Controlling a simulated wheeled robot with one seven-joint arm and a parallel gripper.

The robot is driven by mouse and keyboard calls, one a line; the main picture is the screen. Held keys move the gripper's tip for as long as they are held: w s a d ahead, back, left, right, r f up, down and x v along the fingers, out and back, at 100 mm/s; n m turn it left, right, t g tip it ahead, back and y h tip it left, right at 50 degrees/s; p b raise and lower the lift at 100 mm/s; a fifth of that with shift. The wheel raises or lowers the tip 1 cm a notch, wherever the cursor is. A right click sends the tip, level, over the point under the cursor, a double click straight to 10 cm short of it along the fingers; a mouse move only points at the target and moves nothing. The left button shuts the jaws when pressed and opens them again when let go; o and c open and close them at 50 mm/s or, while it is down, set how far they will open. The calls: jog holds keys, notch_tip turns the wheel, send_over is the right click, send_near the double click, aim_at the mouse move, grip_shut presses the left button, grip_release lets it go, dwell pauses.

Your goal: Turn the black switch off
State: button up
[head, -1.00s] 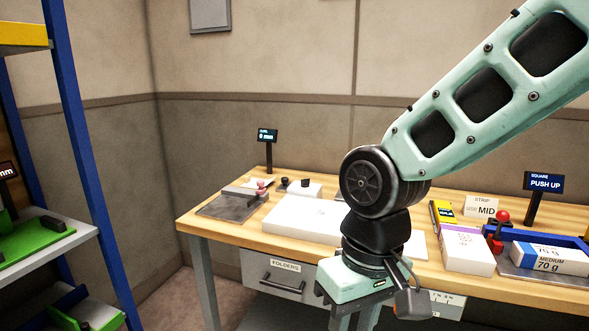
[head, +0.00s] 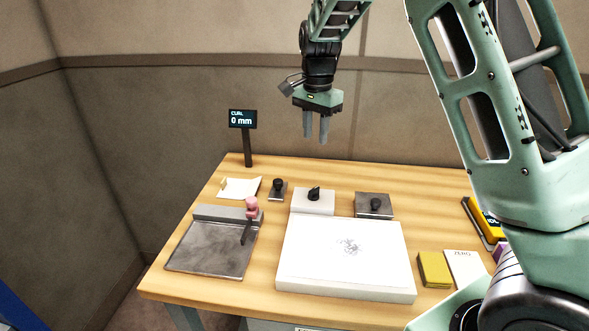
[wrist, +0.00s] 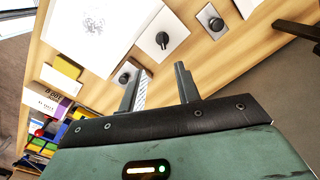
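A black switch (head: 314,194) with a pointer-like knob stands on a white base behind the large white slab. It also shows in the wrist view (wrist: 163,40). Two other black knobs flank it: one on a small dark plate (head: 278,186) to the left, one on a grey plate (head: 375,204) to the right. I cannot tell from the knobs whether any is on or off. My gripper (head: 315,138) points down, raised above the back of the table and apart from the knobs. In the wrist view its fingers (wrist: 161,70) are apart with nothing held between them.
The large white slab (head: 345,262) fills the table's middle. A grey tray (head: 208,248) with a pink-knobbed lever (head: 251,208) stands left. A display (head: 242,119) reading 0 mm rises at the back left. A yellow block (head: 433,268) lies right.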

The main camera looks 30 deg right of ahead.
aim_at(313, 190)
jog(key=f+p, duration=0.1)
jog(key=f, duration=0.4)
jog(key=f+p, duration=0.1)
jog(key=f, duration=0.5)
jog(key=f+p, duration=0.1)
jog(key=f, duration=0.5)
jog(key=shift+w+d+f, duration=0.1)
jog(key=shift+w+d, duration=0.05)
jog(key=shift+w, duration=0.1)
grip_shut()
